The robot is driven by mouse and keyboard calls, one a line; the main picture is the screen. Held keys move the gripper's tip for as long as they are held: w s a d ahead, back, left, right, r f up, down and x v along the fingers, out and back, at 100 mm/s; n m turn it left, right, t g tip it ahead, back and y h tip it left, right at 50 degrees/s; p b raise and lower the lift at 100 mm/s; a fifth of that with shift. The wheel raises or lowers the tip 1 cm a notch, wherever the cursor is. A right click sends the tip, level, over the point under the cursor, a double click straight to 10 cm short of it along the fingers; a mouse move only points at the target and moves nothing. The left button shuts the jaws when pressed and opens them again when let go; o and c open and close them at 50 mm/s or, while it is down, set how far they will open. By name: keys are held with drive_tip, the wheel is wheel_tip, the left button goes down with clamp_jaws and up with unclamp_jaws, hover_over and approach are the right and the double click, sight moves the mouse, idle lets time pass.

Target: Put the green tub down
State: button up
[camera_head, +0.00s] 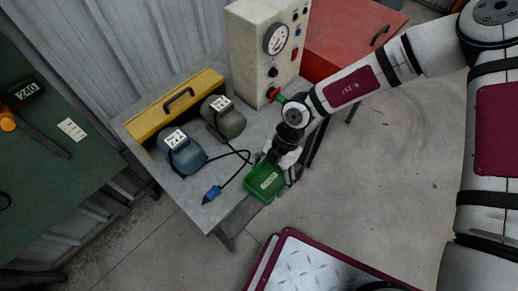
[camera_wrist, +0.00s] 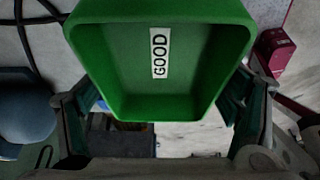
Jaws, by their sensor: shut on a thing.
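The green tub (camera_head: 262,187) has a white label and is at the front right edge of the grey bench (camera_head: 205,190). In the wrist view the tub (camera_wrist: 200,85) fills the upper middle, and its label reads GOOD; it looks empty. My gripper (camera_head: 285,172) is at the tub's right end. Its fingers show on both sides of the tub in the wrist view (camera_wrist: 165,115), shut on it. I cannot tell whether the tub's underside touches the bench.
Blue (camera_head: 184,155) and dark green (camera_head: 222,118) devices with labels stand on the bench, by a yellow case (camera_head: 176,105). A black cable with a blue plug (camera_head: 212,194) lies left of the tub. A gauge cabinet (camera_head: 262,55) stands behind. A maroon-edged platform (camera_head: 320,268) is in front.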

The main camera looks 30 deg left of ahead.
drive_tip(key=b, duration=0.6)
hover_over(252, 161)
drive_tip(key=d, duration=0.3)
drive_tip(key=shift+s+a+f, duration=0.1)
drive_tip(key=shift+s+f, duration=0.05)
drive_tip(key=shift+f, duration=0.45)
drive_tip(key=shift+w+a+r+b, duration=0.1)
drive_tip(key=shift+w+a+b, duration=0.35)
drive_tip(key=shift+a+b, duration=0.45)
drive_tip(key=shift+w+a+f+b, duration=0.2)
drive_tip(key=shift+w+a+b, duration=0.2)
drive_tip(key=shift+b, duration=0.4)
wheel_tip(252, 161, down, 3)
drive_tip(key=b, duration=0.4)
drive_tip(key=shift+d+f, duration=0.1)
drive_tip(key=shift+f, duration=0.05)
drive_tip(key=shift+s, duration=0.1)
drive_tip(key=o, duration=1.2)
